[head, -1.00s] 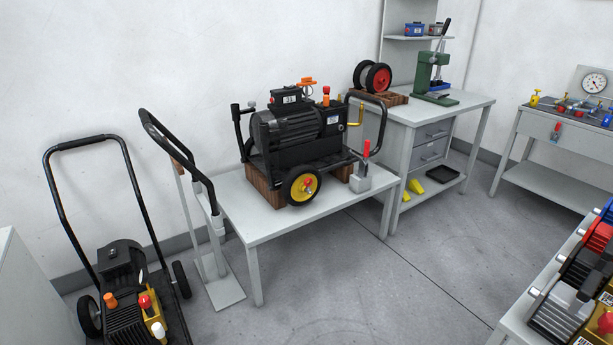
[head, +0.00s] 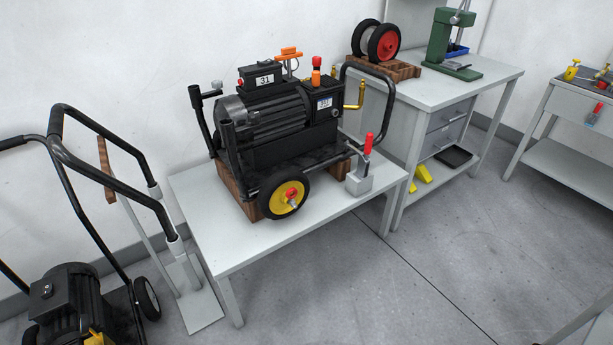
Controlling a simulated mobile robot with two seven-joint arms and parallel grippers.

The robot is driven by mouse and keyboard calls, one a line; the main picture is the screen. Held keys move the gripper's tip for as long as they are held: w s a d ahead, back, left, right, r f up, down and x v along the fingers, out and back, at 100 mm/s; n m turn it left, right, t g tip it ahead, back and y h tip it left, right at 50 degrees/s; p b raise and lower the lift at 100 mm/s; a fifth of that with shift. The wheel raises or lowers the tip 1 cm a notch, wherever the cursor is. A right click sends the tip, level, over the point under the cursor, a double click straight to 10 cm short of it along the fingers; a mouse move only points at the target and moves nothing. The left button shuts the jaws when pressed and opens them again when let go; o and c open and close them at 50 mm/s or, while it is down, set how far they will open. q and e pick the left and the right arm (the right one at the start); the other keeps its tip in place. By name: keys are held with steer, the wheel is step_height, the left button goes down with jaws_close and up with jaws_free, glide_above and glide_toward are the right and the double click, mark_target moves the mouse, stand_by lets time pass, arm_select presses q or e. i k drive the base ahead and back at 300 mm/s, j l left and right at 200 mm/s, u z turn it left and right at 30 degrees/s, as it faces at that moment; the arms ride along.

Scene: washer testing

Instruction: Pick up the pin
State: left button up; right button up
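No pin can be made out for certain. A black pressure washer (head: 275,150) sits on wooden blocks (head: 229,181) on a light grey table (head: 250,240). Its near wheel (head: 270,211) has a yellow hub, and a small red and metal piece (head: 292,196) sticks out of the hub's centre; I cannot tell if this is the pin. A red-handled clamp (head: 359,177) on a grey block stands at the table's right, beside the washer. Neither of my grippers is in view.
A workbench (head: 447,94) at the back right holds a pair of wheels (head: 377,42) and a green press (head: 441,45). The floor (head: 350,290) in front is clear.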

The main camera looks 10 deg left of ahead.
mark_target(292, 201)
steer(key=i+z, duration=0.45)
steer(key=i+j+z, duration=0.15)
steer(key=i+z, duration=0.25)
steer(key=i, duration=0.2)
steer(key=i+l, duration=0.1)
steer(key=i, duration=0.5)
steer(key=i+l+z, duration=0.15)
steer(key=i, duration=0.5)
steer(key=i+u, duration=0.15)
steer(key=u, duration=1.2)
